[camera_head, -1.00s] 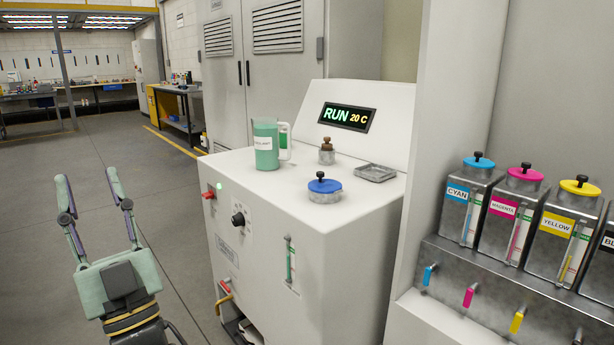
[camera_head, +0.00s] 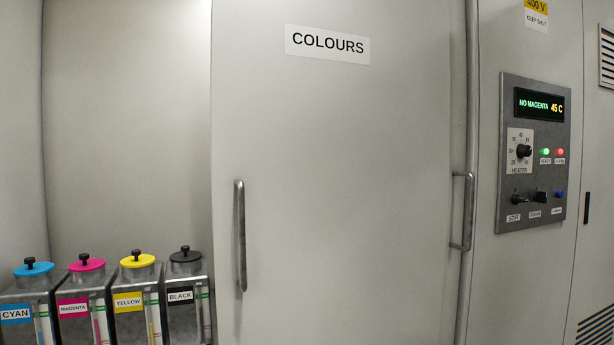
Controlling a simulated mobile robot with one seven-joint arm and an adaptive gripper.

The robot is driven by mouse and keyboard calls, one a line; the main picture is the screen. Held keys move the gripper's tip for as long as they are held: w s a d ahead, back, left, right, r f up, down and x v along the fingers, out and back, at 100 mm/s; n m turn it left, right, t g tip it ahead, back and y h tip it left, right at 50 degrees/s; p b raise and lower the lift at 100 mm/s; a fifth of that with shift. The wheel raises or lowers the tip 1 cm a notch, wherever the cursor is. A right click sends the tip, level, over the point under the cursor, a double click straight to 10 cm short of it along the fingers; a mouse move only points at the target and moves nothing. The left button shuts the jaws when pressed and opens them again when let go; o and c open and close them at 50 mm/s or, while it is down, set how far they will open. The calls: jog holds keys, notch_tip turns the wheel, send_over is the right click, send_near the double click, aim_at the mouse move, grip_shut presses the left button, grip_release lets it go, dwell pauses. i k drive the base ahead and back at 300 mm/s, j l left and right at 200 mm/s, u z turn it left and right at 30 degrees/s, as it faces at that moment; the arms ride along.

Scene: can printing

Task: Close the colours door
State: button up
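The colours door (camera_head: 340,150) is a tall pale grey panel in the middle of the head view, with a white sign reading COLOURS near its top. A vertical metal handle (camera_head: 240,238) is near its left edge. The door covers the right part of the recess, and the left part stands open. A second vertical handle (camera_head: 462,212) is at the panel's right side. My gripper is not in view.
Cyan (camera_head: 31,292), magenta (camera_head: 86,300), yellow (camera_head: 137,295) and black (camera_head: 186,295) tanks stand in the open recess at lower left. A control panel (camera_head: 533,155) at right shows NO MAGENTA 45 C, with a knob, switches and lit lamps.

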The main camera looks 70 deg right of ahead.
aim_at(330, 120)
jog(key=z, duration=2.35)
jog(key=i+l+z, duration=0.1)
jog(key=z, duration=0.25)
jog(key=i+l+z, duration=0.1)
jog(key=z, duration=0.25)
jog(key=i+z, duration=0.1)
jog(key=z, duration=0.2)
